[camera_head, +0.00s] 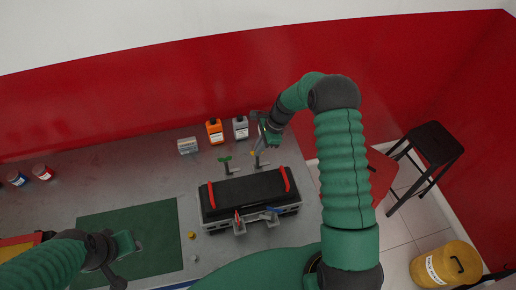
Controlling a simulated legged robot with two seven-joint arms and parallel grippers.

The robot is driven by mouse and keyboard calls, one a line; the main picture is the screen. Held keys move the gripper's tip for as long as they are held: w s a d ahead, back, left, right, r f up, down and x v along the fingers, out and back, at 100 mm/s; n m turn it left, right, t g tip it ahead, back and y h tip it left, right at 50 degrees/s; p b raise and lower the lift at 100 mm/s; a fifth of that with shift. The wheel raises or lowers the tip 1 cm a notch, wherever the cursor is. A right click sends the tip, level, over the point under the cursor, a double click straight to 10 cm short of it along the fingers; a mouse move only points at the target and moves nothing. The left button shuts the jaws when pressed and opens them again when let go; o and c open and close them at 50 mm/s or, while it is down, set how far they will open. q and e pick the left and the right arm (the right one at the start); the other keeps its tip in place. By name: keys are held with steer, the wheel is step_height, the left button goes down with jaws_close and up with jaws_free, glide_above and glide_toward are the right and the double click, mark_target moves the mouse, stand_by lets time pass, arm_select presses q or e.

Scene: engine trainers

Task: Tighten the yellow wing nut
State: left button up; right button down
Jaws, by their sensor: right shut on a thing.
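The yellow wing nut (253,153) shows as a small yellow patch on an upright post behind the black engine block (248,190). My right gripper (261,141) reaches down over this post from the right and is shut, with the yellow patch at its fingertips. The fingers hide most of the nut. A green wing nut (225,160) sits on a similar post to the left, clear of the gripper. My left gripper (128,252) is low at the left over the green mat (150,222), apart from the engine. Its finger opening is too unclear to tell.
An orange bottle (215,131), a grey bottle (240,127) and a small box (187,146) stand at the back of the table. Red handles arch over the engine block. A small yellow piece (191,235) lies beside the mat. The table's left middle is free.

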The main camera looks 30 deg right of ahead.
steer(key=shift+s+d+f, duration=0.1)
steer(key=shift+s+d, duration=0.05)
steer(key=shift+m, duration=0.4)
steer(key=m+t, duration=0.1)
steer(key=m, duration=0.2)
steer(key=shift+s+h, duration=0.1)
steer(key=shift+h, duration=0.2)
steer(key=m, duration=0.1)
steer(key=m+t+h, duration=0.1)
steer(key=m, duration=0.3)
steer(key=shift+s+a+f+t, duration=0.1)
steer(key=shift+s+a+t, duration=0.05)
steer(key=shift+a+t, duration=0.15)
steer(key=shift+s+a+m+h, duration=0.15)
steer(key=shift+m+h, duration=0.75)
steer(key=shift+m, duration=1.35)
steer(key=shift+w+a+m+h, duration=0.1)
steer(key=shift+m+h, duration=0.8)
steer(key=shift+m, duration=1.35)
steer(key=shift+f, duration=0.1)
steer(key=c, duration=1.6)
jaws_free()
steer(key=shift+s, duration=0.1)
